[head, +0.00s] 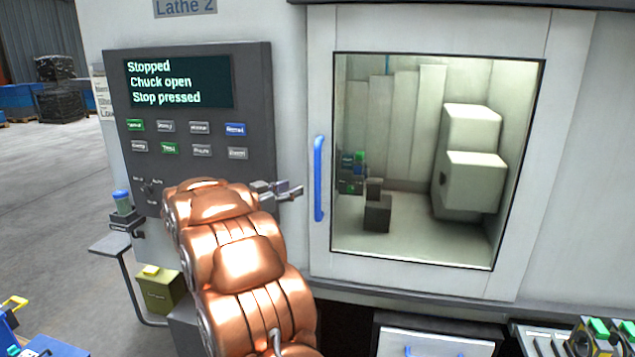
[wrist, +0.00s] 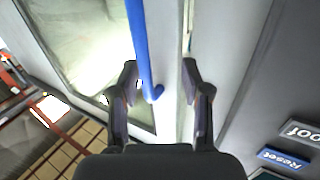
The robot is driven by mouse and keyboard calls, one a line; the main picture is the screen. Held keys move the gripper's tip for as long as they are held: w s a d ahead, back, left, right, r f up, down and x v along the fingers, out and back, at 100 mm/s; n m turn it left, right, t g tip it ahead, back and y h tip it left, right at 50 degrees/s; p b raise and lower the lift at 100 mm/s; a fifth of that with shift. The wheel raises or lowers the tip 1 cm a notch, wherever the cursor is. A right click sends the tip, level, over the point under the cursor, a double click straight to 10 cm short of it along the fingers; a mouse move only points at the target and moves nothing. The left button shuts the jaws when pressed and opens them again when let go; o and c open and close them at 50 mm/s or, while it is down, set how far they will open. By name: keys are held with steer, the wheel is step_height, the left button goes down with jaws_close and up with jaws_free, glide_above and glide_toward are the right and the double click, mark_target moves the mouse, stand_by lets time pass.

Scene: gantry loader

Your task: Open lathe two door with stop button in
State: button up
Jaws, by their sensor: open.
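The Lathe 2 door (head: 425,278) has a large window and looks shut in the head view. Its blue vertical handle (head: 319,178) is on the left side of the door. My gripper (head: 292,190) is open and empty, just left of the handle. In the wrist view the handle (wrist: 143,45) shows between my open fingertips (wrist: 159,68), nearer the left one; I see no grasp. The control panel screen (head: 178,83) reads "Stopped", "Chuck open", "Stop pressed". The stop button itself is not seen; my arm covers the lower panel.
Panel buttons (head: 168,148) sit close to the left of my gripper. A small shelf (head: 112,243) and a yellow-green box (head: 160,288) stand left of my arm. A drawer (head: 437,340) and a tray of parts (head: 550,340) are below the door. Open floor lies far left.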

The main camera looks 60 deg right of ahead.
mark_target(315, 185)
steer(key=shift+m+g, duration=0.4)
steer(key=shift+g, duration=0.4)
steer(key=shift+s+a+f+p+x, duration=0.1)
steer(key=shift+s+p+x, duration=0.25)
steer(key=shift+x, duration=1.15)
steer(key=shift+s+a+f+p+x, duration=0.1)
steer(key=shift+s+p+x, duration=0.3)
steer(key=shift+x, duration=1.05)
steer(key=shift+s+f+p+x, duration=0.15)
steer(key=shift+p+x, duration=0.35)
steer(key=shift+x, duration=1)
steer(key=shift+r, duration=0.1)
steer(key=shift+c, duration=0.2)
jaws_close()
